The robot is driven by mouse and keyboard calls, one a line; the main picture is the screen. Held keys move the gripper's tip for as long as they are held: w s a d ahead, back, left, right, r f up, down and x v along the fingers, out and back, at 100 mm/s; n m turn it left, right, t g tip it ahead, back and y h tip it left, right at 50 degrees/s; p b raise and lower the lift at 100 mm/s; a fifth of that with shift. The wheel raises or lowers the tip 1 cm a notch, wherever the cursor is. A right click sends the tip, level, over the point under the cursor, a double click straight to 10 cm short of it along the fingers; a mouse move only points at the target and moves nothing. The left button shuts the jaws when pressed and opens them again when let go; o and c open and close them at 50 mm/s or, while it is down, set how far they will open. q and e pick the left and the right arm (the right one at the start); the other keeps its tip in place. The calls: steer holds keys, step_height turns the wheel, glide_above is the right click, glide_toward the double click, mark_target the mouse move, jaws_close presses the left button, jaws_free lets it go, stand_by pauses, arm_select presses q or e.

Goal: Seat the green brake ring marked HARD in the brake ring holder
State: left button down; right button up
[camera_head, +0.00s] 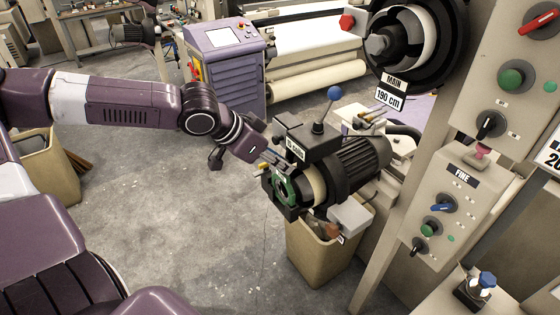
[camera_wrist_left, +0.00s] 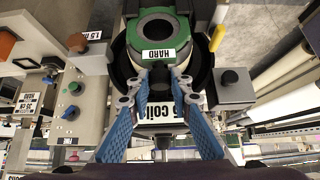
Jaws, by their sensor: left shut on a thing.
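The green brake ring (camera_wrist_left: 125,48) shows in the wrist view with its white HARD label upright and facing me. In the head view the green ring (camera_head: 280,187) is at the front face of the black feeder unit. The dark round brake ring holder (camera_wrist_left: 205,76) lies around and behind the ring. I cannot tell whether the ring is fully in it. My right gripper is in neither view.
A blue-knobbed lever (camera_head: 334,94) stands on top of the feeder. A beige bin (camera_head: 318,255) is below it. The FINE control box (camera_head: 461,195) and its post are at right. Grey floor is open at the lower middle.

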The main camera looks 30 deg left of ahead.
arm_select(q)
steer(key=shift+f+b, duration=0.85)
steer(key=shift+f, duration=0.25)
steer(key=c, duration=1.7)
jaws_free()
steer(key=shift+o, duration=0.2)
steer(key=v, duration=0.7)
steer(key=shift+s+r, duration=0.15)
steer(key=shift+r, duration=0.15)
